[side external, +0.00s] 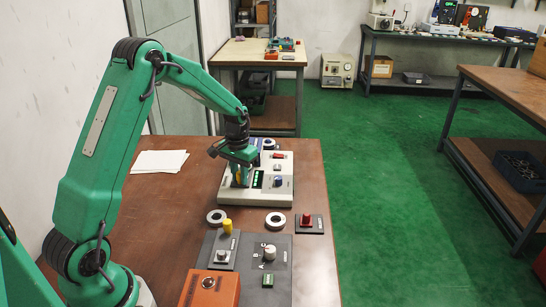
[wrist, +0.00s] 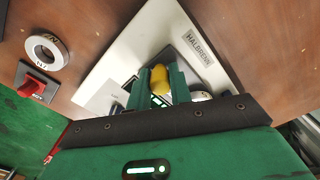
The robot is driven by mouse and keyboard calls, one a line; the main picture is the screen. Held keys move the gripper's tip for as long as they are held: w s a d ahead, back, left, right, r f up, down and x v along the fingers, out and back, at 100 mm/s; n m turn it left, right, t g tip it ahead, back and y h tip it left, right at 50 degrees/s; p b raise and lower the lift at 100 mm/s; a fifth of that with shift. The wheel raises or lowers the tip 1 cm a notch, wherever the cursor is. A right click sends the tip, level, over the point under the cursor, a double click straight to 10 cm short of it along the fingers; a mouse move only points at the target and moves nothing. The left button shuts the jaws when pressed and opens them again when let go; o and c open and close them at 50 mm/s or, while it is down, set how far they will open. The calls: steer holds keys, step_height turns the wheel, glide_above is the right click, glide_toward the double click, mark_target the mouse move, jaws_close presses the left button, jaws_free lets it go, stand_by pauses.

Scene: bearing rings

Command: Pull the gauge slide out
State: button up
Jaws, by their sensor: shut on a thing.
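The gauge (side external: 279,195) is a pale box with a green display (side external: 257,179), a red button and a blue knob, standing on the brown table. My gripper (side external: 240,181) reaches down at its left side. In the wrist view my gripper (wrist: 161,86) is shut on a yellow rounded knob (wrist: 159,77), which appears to be the handle of the gauge slide. The gauge's pale top (wrist: 137,42) with a nameplate (wrist: 198,47) spreads behind the fingers. The slide itself is mostly hidden by the fingers and gripper body, so how far out it stands cannot be told.
Two metal rings (side external: 216,217) (side external: 275,220) lie in front of the gauge. A red button block (side external: 309,223), a grey block with a yellow knob (side external: 227,226), a dark dial panel (side external: 265,256) and an orange box (side external: 212,289) stand nearer.

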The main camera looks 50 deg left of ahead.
steer(key=shift+o, duration=0.2)
steer(key=shift+s+d, duration=1.7)
steer(key=shift+d, duration=0.05)
steer(key=shift+s+d, duration=0.2)
steer(key=shift+d, duration=0.05)
steer(key=shift+c, duration=0.2)
steer(key=shift+o, duration=0.3)
steer(key=shift+s, duration=0.1)
steer(key=o, duration=0.6)
steer(key=shift+a, duration=0.1)
steer(key=shift+r, duration=0.15)
